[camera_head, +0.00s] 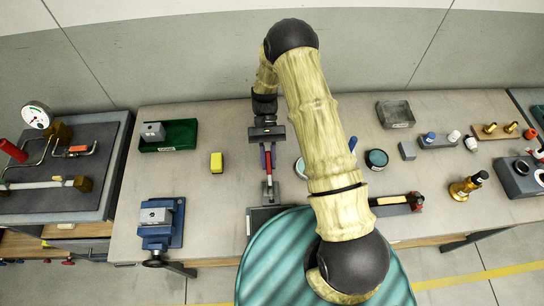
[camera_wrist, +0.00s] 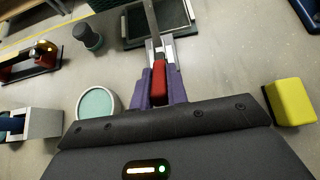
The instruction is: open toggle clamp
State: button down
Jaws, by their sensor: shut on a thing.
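The toggle clamp has a red handle (camera_head: 268,161) and a steel lever (camera_head: 269,188) that leads to a dark base plate (camera_head: 258,222) near the table's front edge. My arm hides part of that plate. In the wrist view the red handle (camera_wrist: 159,80) lies between the purple fingers of my gripper (camera_wrist: 161,72), with the steel lever (camera_wrist: 152,22) running away over the plate (camera_wrist: 178,20). My gripper (camera_head: 267,160) is shut on the red handle, coming from the back side of the table.
A yellow block (camera_head: 217,162) stands left of my gripper, and a blue vise (camera_head: 160,225) stands at the front left. A green tray (camera_head: 182,134) is at the back left. A round teal-topped container (camera_head: 377,159) and a red-ended tool (camera_head: 415,199) are to the right.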

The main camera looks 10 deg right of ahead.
jog(key=shift+w+f+g+b, duration=0.3)
jog(key=shift+f+g+b, duration=0.2)
jog(key=shift+g, duration=0.3)
jog(key=c, duration=1.4)
grip_release()
jog(key=shift+w, duration=0.15)
jog(key=b+v, duration=0.4)
jog(key=v, duration=0.7)
jog(key=shift+w+d+r, duration=0.1)
jog(key=shift+w+r, duration=0.1)
jog(key=shift+w, duration=0.15)
